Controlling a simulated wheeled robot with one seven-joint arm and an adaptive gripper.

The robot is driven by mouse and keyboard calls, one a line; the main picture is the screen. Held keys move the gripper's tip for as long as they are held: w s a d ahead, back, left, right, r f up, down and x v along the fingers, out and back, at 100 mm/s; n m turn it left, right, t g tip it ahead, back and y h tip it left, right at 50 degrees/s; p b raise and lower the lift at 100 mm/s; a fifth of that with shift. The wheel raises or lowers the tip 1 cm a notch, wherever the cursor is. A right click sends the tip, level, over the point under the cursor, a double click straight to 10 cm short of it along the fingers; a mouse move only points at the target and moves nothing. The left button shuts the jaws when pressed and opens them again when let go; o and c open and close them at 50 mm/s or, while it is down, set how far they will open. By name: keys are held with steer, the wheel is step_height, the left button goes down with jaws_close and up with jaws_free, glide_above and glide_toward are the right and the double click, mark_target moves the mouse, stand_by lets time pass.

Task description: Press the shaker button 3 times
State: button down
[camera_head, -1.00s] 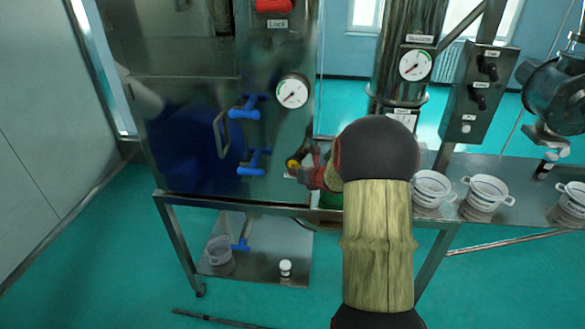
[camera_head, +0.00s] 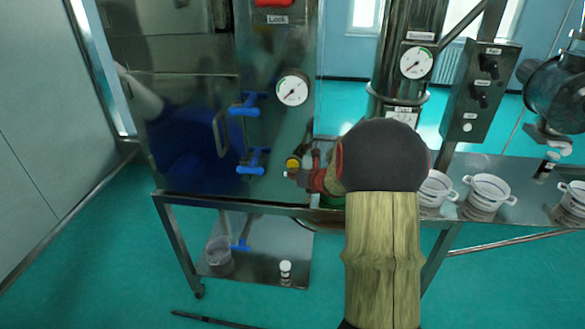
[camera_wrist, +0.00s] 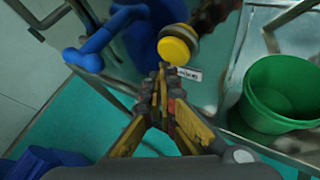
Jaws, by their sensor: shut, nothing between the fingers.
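The yellow round shaker button (camera_wrist: 174,50) sits on the metal panel, just beyond my fingertips in the wrist view. A small white label (camera_wrist: 189,74) is beside it. In the head view the button (camera_head: 293,163) shows as a small yellow spot low on the cabinet front. My gripper (camera_wrist: 163,76) is shut and empty, its fingertips pointing toward the button and just below it in the wrist view. I cannot tell whether they touch it. In the head view my gripper (camera_head: 290,174) is small and partly hidden by my arm.
Blue valve handles (camera_head: 252,161) stick out left of the button. A green bucket (camera_wrist: 285,93) stands to the right in the wrist view. White-rimmed sieve pots (camera_head: 489,190) stand on the metal table at right. A pressure gauge (camera_head: 292,90) is above the button.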

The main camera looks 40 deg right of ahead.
steer(key=s+a+b, duration=0.1)
steer(key=a, duration=0.1)
steer(key=s+a+b, duration=0.1)
steer(key=s+a, duration=0.1)
steer(key=shift+s+b, duration=0.1)
steer(key=shift+b, duration=0.25)
stand_by(2.0)
